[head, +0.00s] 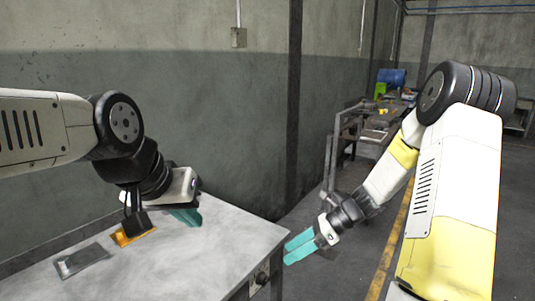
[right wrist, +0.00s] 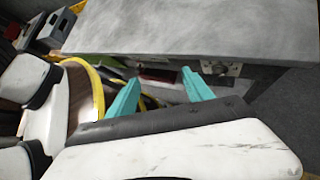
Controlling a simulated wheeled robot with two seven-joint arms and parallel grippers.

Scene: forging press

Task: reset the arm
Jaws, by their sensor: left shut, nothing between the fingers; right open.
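My left gripper (head: 186,217) has teal fingers and is shut and empty. It hangs over the back part of the grey table (head: 205,270), close to the tabletop. I cannot tell whether it touches it. My right gripper (head: 299,247) is open and empty in the air, off the right side of the table. Its two teal fingers (right wrist: 160,90) stand apart in the right wrist view, with the tabletop (right wrist: 190,28) and its edge beyond them.
A grey flat part (head: 84,260) and an orange piece (head: 132,237) lie on the table near my left wrist. A switch (head: 261,278) is on the table's edge. A wall runs behind the table.

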